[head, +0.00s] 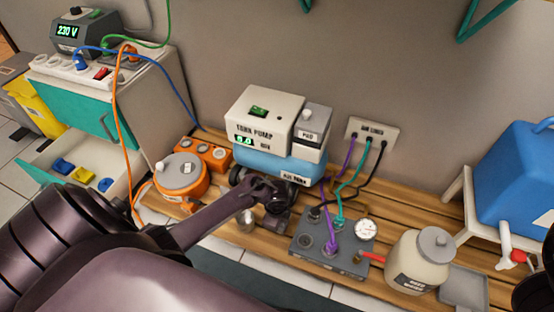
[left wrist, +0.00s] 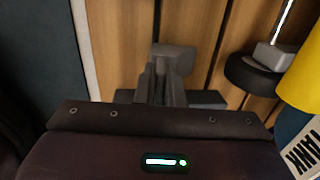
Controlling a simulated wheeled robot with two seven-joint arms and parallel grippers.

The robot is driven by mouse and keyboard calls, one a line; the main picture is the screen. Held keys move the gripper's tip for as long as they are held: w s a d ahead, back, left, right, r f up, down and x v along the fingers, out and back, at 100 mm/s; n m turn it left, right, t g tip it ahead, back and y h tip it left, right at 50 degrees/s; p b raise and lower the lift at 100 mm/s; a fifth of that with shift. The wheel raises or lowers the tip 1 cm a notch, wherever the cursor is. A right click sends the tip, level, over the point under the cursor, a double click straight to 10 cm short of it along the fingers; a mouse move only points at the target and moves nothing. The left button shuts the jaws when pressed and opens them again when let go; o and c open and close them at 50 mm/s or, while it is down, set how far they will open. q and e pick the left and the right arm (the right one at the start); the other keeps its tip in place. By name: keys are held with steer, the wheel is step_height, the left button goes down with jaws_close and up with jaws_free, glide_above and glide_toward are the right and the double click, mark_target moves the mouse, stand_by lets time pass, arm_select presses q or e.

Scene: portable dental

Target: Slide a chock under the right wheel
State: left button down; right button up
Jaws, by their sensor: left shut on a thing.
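The white-topped tank pump (head: 262,118) stands on its blue air tank (head: 280,163) on the slatted bench. A dark wheel (head: 236,174) shows at the tank's left end. My left gripper (head: 262,190) reaches low in front of the tank, and dark parts overlap there. In the left wrist view its jaws (left wrist: 164,80) are shut on a small grey block, the chock (left wrist: 175,55), over the wooden slats. A black wheel (left wrist: 248,76) is to the right of the chock, with a clear gap between them.
The grey gauge box (head: 330,245) with hoses, a beige jar (head: 417,262) and an orange pot (head: 181,177) stand on the bench (head: 395,195). A small metal cup (head: 246,221) is near my gripper. Bare slats lie around the chock.

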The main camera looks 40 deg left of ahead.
arm_select(q)
steer(key=shift+s+r+g+p, duration=0.1)
steer(key=shift+s+g+p, duration=0.15)
steer(key=shift+g+p, duration=0.3)
steer(key=shift+w+a, duration=0.1)
steer(key=shift+w, duration=0.15)
stand_by(0.5)
steer(key=shift+w+a+b, duration=0.1)
steer(key=shift+w+b, duration=0.3)
steer(key=shift+w, duration=0.35)
steer(key=shift+f, duration=0.5)
stand_by(0.4)
steer(key=shift+w, duration=0.15)
steer(key=shift+w+a+b, duration=0.2)
steer(key=shift+w+b, duration=0.45)
steer(key=shift+w, duration=0.05)
steer(key=shift+w, duration=0.15)
